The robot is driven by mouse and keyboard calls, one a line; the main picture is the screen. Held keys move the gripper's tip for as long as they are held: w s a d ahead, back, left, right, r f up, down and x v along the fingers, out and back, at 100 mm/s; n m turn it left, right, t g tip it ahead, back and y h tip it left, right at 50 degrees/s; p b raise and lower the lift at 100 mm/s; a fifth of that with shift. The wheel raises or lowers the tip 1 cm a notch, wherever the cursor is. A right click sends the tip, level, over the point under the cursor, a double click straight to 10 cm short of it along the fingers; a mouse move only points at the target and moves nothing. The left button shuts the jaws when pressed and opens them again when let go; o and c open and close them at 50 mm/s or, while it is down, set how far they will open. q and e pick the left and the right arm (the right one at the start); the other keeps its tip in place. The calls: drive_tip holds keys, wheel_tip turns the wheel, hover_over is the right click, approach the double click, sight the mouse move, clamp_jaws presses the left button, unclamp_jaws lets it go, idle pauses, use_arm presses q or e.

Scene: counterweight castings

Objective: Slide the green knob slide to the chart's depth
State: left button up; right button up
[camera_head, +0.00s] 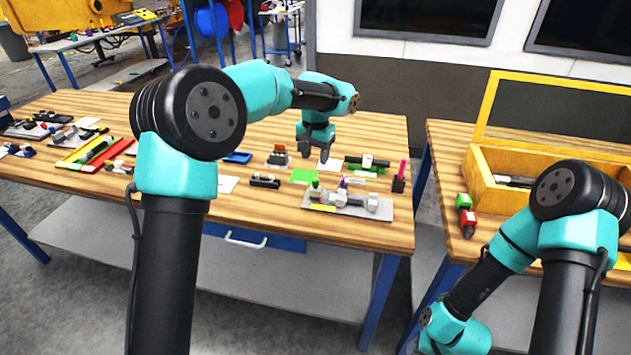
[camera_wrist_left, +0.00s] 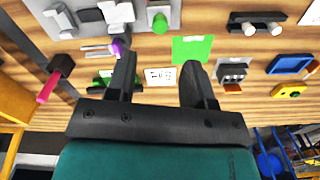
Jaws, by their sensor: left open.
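A green knob (camera_head: 315,186) stands at the far left edge of a grey fixture plate (camera_head: 376,209) that bears several metal blocks. In the left wrist view the green knob (camera_wrist_left: 159,22) sits at the plate's edge, beyond my fingertips. A small white card with printed marks (camera_wrist_left: 160,76), possibly the chart, lies on the table and shows between my fingers; its writing is too small to read. My left gripper (camera_head: 317,152) is open and empty above the table, behind the plate and apart from the knob. My right gripper is out of the frame.
A bright green card (camera_head: 303,177) lies beside the knob. A pink marker in a black holder (camera_head: 399,181) stands right of the plate. A black rail with silver cylinders (camera_head: 265,180) lies left. A yellow-edged wooden box (camera_head: 483,180) stands on the right table.

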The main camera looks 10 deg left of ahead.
sight(316, 179)
use_arm(q)
wheel_tip(316, 179, down, 10)
drive_tip(key=shift+r, duration=0.1)
drive_tip(key=shift+c, duration=0.2)
clamp_jaws()
idle(0.5)
